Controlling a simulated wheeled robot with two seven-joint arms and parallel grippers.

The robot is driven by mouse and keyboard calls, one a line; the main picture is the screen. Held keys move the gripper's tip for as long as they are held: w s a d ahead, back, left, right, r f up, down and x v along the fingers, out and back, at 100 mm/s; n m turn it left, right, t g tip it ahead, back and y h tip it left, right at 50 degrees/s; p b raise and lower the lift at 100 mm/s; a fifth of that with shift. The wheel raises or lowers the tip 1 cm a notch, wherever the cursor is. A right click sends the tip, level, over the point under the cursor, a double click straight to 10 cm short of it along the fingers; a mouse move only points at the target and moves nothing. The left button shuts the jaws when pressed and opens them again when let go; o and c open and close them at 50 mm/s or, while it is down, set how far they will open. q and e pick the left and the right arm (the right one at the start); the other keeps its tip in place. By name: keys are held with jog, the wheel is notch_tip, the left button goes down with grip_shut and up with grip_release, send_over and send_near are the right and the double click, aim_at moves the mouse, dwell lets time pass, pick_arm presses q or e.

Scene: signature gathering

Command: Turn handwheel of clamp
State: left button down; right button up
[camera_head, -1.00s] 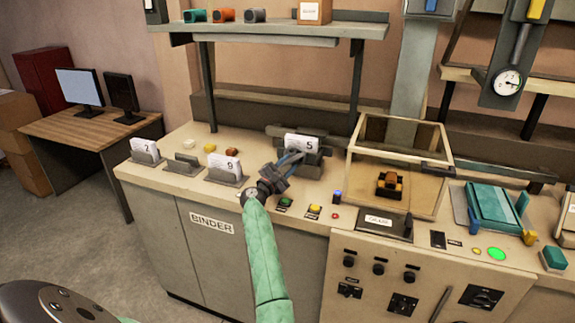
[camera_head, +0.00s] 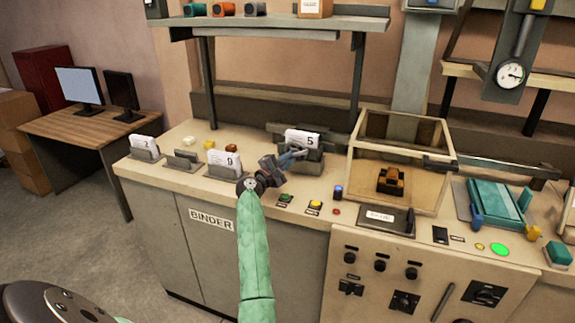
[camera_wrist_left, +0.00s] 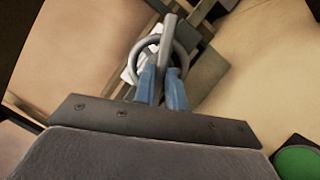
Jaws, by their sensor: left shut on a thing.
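The clamp (camera_head: 309,165) stands on the bench with a white card marked 5 (camera_head: 301,139) in it. Its grey ring-shaped handwheel (camera_wrist_left: 181,52), with a bar across it, shows in the left wrist view. My left gripper (camera_head: 287,160) reaches the clamp's front from the near side. In the left wrist view, its blue fingers (camera_wrist_left: 161,85) are shut on the near part of the handwheel. The fingers and gripper body hide part of the wheel. My right gripper is not in view.
Card holders marked 2 (camera_head: 144,147) and 9 (camera_head: 224,164) stand to the left. A glass-sided case (camera_head: 362,165) stands to the right. Green (camera_head: 286,198) and yellow (camera_head: 315,205) buttons lie near the front edge. A shelf (camera_head: 280,23) hangs above.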

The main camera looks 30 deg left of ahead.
pick_arm(q)
jog(key=shift+d+r+m+g+y, duration=0.2)
jog(key=shift+m+g, duration=0.55)
jog(key=shift+m, duration=1.25)
jog(key=shift+a+r+m+g+y, duration=0.2)
jog(key=shift+m+g, duration=0.6)
jog(key=shift+m, duration=1.2)
jog(key=shift+d+r+m+g+y, duration=0.1)
jog(key=shift+r+m+g+y, duration=0.45)
jog(key=shift+m, duration=1.45)
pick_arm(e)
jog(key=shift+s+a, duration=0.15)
pick_arm(q)
jog(key=c, duration=1.4)
grip_release()
jog(key=shift+f+h, duration=0.25)
jog(key=shift+c, duration=0.2)
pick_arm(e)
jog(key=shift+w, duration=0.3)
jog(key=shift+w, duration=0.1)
